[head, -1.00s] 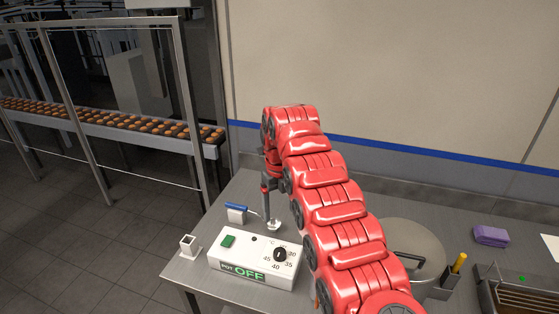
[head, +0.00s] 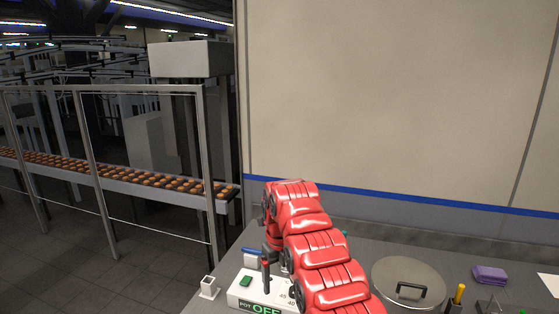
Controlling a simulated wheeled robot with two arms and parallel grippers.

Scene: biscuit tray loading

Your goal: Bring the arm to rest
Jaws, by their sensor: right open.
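My right arm, red and segmented, rises from the bottom edge of the head view and bends down at its far end. My right gripper (head: 267,285) hangs from it, open, with nothing seen between its fingers. It overlaps the top of the white control box (head: 247,296) in the picture; I cannot tell how far above the box it is. The box has a green button (head: 245,281), a dial partly hidden by the arm, and a label reading "POT OFF". My left gripper is not in view.
A lidded pot (head: 425,273) stands right of the arm. A purple sponge (head: 490,273), a yellow-handled tool (head: 460,293) and a small white square holder (head: 209,287) are on the grey table. A blue-topped item shows behind the box. A biscuit conveyor (head: 150,193) runs at left.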

